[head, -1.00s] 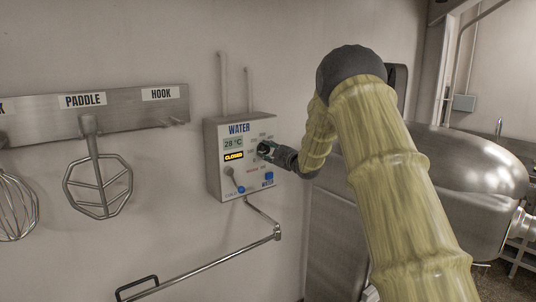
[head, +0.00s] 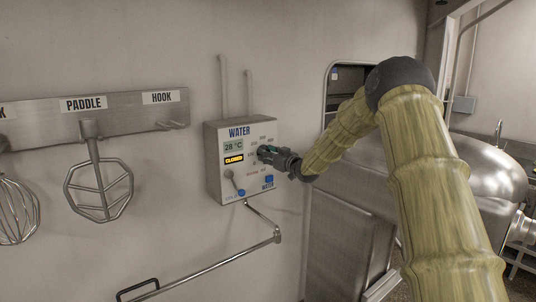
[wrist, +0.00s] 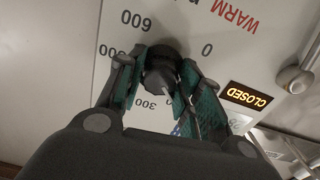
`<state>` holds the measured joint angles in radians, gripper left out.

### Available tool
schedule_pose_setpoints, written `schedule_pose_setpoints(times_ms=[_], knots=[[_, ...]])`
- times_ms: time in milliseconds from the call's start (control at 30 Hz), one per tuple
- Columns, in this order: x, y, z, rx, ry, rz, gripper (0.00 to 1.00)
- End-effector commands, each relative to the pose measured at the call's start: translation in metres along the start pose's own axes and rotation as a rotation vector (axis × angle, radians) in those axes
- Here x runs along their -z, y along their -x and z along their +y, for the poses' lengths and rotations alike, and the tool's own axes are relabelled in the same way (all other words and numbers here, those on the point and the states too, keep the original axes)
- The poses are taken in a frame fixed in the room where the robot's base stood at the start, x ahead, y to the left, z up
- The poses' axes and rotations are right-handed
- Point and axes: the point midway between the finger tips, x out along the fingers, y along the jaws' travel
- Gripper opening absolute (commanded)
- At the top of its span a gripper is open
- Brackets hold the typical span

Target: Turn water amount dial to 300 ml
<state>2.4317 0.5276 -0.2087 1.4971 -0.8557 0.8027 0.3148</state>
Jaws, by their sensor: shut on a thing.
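The water amount dial (wrist: 160,62) is a dark round knob on the white water panel (head: 214,165). In the wrist view, which shows the print upside down, the numbers 0, 600 and 300 stand around it, with another partly covered. My gripper (head: 268,153) is at the dial in the head view and hides most of it. In the wrist view my gripper (wrist: 158,80) has its green-padded fingers closed on either side of the dial. The 300 mark shows just below the dial, between the fingers. I cannot tell surely which number the dial points to.
The panel's display reads 28 °C, and a lit sign (head: 234,160) reads CLOSED. A lever (head: 235,184) and a blue WATER button (head: 268,181) sit low on the panel. A pipe (head: 262,224) runs below. A paddle (head: 97,185) and whisk hang at left.

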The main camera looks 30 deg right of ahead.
Motion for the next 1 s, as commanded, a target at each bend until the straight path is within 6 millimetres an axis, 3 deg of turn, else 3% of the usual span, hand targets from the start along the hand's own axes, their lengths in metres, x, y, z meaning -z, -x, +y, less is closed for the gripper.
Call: schedule_pose_setpoints(times_ms=[600,1000], knots=[[0.0003,0.0007,0.0019,-0.002,-0.572,0.002,0.12],[0.0004,0.0003,0.0015,-0.001,-0.802,0.002,0.12]])
